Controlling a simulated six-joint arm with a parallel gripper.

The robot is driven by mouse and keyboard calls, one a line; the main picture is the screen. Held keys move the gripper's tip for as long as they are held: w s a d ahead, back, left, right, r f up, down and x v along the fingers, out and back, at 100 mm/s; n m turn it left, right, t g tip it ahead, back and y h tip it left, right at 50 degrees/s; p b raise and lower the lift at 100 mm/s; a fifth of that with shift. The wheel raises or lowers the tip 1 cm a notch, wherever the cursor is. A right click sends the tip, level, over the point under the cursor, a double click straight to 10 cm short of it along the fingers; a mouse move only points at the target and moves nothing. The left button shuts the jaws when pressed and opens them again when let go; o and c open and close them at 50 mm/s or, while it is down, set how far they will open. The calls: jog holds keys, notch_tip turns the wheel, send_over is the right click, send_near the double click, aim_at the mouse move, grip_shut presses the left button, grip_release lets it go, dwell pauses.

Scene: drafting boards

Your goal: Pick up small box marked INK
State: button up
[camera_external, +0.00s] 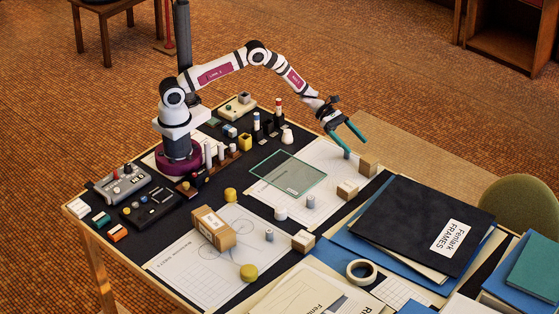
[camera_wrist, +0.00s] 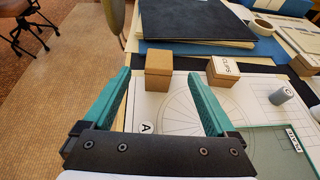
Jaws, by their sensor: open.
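My gripper (camera_external: 356,147) is open and empty, held above the far right part of the table. Its teal fingers also show in the wrist view (camera_wrist: 159,76), with a small brown cardboard box (camera_wrist: 158,62) between and beyond the fingertips. I see no lettering on that box's visible faces. It stands near the table's edge in the external view (camera_external: 369,168), apart from the fingers. A second small box (camera_wrist: 223,70) has a white label that seems to read CLIPS; it also shows outside (camera_external: 347,190). A third small box (camera_external: 303,241) stands nearer the front. I cannot read INK on any box.
A larger labelled carton (camera_external: 213,228) lies on the left drawing sheet. A glass plate (camera_external: 288,172) lies below and left of my gripper. A dark folder (camera_external: 410,220) covers the right side. A small round piece marked A (camera_wrist: 146,127) lies below my fingers.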

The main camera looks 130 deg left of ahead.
aim_at(360, 156)
jog(key=x, duration=0.8)
jog(key=shift+w+f, duration=0.25)
jog(key=shift+f, duration=0.05)
grip_shut()
